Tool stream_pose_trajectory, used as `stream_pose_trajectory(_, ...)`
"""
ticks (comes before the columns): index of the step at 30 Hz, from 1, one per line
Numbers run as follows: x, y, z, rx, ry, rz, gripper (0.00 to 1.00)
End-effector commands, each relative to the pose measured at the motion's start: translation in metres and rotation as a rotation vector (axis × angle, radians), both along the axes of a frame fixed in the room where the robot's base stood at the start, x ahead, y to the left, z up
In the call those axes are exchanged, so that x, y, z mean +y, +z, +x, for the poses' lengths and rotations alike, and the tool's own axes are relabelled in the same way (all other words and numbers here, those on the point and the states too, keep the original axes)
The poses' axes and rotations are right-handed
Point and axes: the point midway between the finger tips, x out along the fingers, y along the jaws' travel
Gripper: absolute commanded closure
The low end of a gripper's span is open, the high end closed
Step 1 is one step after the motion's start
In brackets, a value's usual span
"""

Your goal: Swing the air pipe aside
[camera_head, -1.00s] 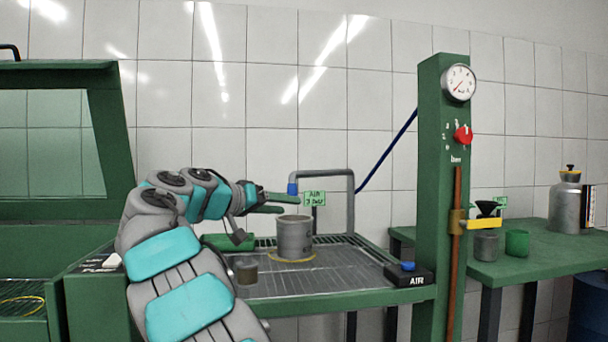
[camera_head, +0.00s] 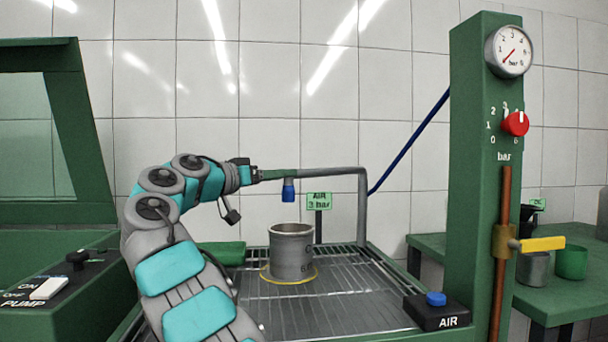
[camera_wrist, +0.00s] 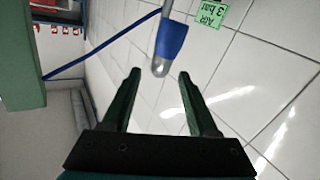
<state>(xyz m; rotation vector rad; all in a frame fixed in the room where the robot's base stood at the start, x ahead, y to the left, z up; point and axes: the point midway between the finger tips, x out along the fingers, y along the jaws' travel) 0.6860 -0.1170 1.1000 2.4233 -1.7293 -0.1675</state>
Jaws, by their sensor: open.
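The air pipe (camera_head: 330,171) is a grey tube that rises at the back right of the grated table and bends left, with a blue nozzle (camera_head: 288,190) hanging from its left end. My gripper (camera_head: 297,174) is open with its dark green fingers level with the pipe's left end, above the nozzle. In the wrist view the blue nozzle (camera_wrist: 171,40) lies just past the open fingertips (camera_wrist: 158,72), roughly in line with the gap. I cannot tell whether the fingers touch the pipe.
A grey cylinder (camera_head: 291,255) stands inside a yellow ring on the grated table, below the nozzle. A green post (camera_head: 478,150) with gauge (camera_head: 508,51) and red knob (camera_head: 515,123) stands right. The AIR button box (camera_head: 437,310) sits at the table's front right.

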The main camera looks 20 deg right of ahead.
Motion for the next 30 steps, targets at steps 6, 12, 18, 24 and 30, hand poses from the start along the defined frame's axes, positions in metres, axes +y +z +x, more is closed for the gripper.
stream_pose_trajectory(6, -0.023, -0.001, 0.007, 0.002, -0.005, 0.003, 0.41)
stream_pose_trajectory(12, -0.052, 0.001, 0.017, 0.002, -0.002, 0.003, 0.41)
stream_pose_trajectory(18, -0.069, 0.000, 0.023, 0.001, 0.000, 0.002, 0.41)
stream_pose_trajectory(24, -0.071, 0.000, 0.024, 0.000, 0.000, 0.001, 0.41)
stream_pose_trajectory(30, -0.071, 0.000, 0.024, 0.001, 0.000, 0.001, 0.58)
